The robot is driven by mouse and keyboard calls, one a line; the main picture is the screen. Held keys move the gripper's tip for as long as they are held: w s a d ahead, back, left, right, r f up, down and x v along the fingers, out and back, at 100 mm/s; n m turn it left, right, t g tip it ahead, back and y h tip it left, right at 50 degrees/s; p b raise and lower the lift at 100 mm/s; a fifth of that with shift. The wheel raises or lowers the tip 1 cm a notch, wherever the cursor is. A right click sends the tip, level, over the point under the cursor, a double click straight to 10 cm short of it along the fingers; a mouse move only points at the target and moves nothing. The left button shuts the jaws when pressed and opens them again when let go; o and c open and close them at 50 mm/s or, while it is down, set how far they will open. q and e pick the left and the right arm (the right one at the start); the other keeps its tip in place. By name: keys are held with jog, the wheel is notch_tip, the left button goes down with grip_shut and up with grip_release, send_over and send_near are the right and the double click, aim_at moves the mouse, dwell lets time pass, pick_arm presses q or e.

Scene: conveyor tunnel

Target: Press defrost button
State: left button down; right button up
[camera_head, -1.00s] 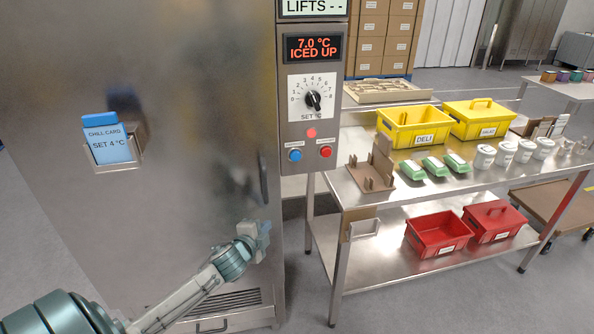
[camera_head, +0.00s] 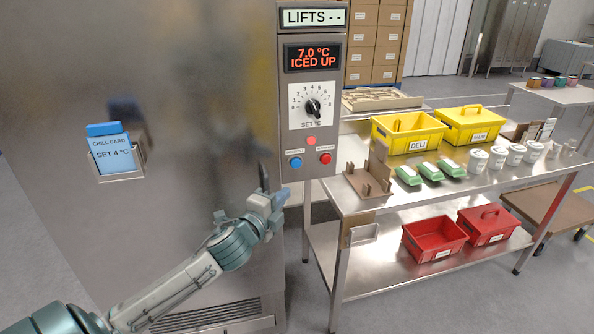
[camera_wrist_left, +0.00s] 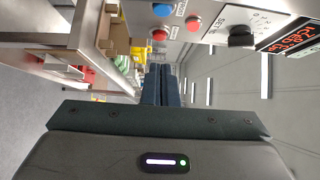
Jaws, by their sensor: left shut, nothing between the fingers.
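The control panel (camera_head: 311,110) of the steel cabinet carries a blue button (camera_head: 295,162) and a red button (camera_head: 326,158), with small labels above them that are too blurred to read surely. A pinkish-red lamp (camera_head: 311,140) sits above them. The wrist view also shows the blue button (camera_wrist_left: 162,9), the red button (camera_wrist_left: 159,34) and the lamp (camera_wrist_left: 193,24). My left gripper (camera_head: 281,197) is shut and empty, below the blue button and apart from it. Its closed fingers (camera_wrist_left: 161,72) show in the left wrist view. My right gripper is out of view.
A black dial (camera_head: 313,107) and a display (camera_head: 313,57) reading "7.0 °C ICED UP" sit above the buttons. A dark door handle (camera_head: 263,178) is close to my gripper. A chill card (camera_head: 112,152) sits in a holder at left. A steel table (camera_head: 345,203) with bins stands right.

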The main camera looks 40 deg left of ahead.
pick_arm(q)
jog(key=p, duration=0.4)
send_near(296, 163)
jog(key=w+d, duration=0.4)
jog(key=w, duration=0.2)
jog(key=a, duration=0.1)
jog(key=w+a, duration=0.1)
jog(key=a+p, duration=0.1)
jog(key=shift+w+f, duration=0.2)
jog(key=shift+w, duration=0.1)
jog(key=shift+d, duration=0.1)
